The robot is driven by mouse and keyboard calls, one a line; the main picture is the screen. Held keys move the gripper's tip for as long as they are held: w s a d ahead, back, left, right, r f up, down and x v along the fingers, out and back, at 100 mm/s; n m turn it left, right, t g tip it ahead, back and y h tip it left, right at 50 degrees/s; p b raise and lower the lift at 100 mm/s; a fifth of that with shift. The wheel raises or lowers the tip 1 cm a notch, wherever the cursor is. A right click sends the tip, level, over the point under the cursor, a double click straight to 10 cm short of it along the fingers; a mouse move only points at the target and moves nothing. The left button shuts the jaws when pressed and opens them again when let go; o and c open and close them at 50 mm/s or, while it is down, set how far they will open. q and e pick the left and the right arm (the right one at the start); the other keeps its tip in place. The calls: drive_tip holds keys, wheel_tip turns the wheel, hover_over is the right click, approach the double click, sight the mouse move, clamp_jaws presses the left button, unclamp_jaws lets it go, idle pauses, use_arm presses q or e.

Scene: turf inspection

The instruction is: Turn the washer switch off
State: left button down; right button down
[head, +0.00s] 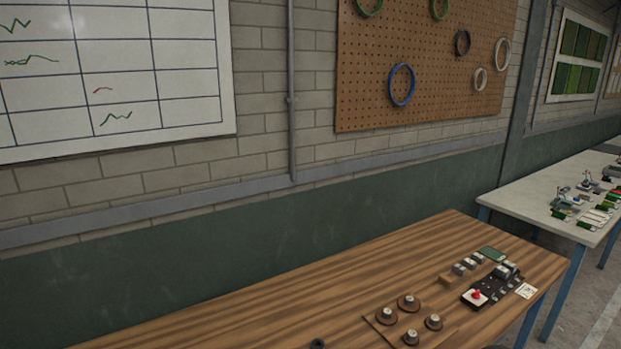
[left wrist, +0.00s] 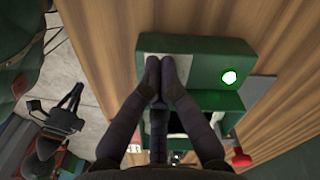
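In the left wrist view a green box (left wrist: 205,60) stands on the wooden bench, with a lit white-green lamp (left wrist: 229,77) on it. I take it to be the washer's control box. My left gripper (left wrist: 160,72) has its fingertips together over the box, with nothing visible between them. The fingers cover the middle of the box, and no switch lever shows clearly. I cannot tell whether the tips touch the box. The box and left gripper are not seen in the head view. A dark pronged part at the left of the wrist view may be my right gripper.
A red knob (left wrist: 238,157) is close to the right finger. In the head view, the wooden bench (head: 330,290) holds several round brown-based pieces (head: 387,316) and a black panel with a red button (head: 477,295). A white table (head: 540,195) stands at right.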

use_arm(q)
drive_tip(key=shift+d+r, duration=0.25)
drive_tip(key=shift+d, duration=0.6)
drive_tip(key=shift+s, duration=0.15)
drive_tip(key=shift+s, duration=0.35)
wheel_tip(320, 180, up, 6)
drive_tip(key=p, duration=0.4)
drive_tip(key=shift+s+f+p, duration=0.15)
drive_tip(key=shift+f+p, duration=0.05)
drive_tip(key=shift+p, duration=0.15)
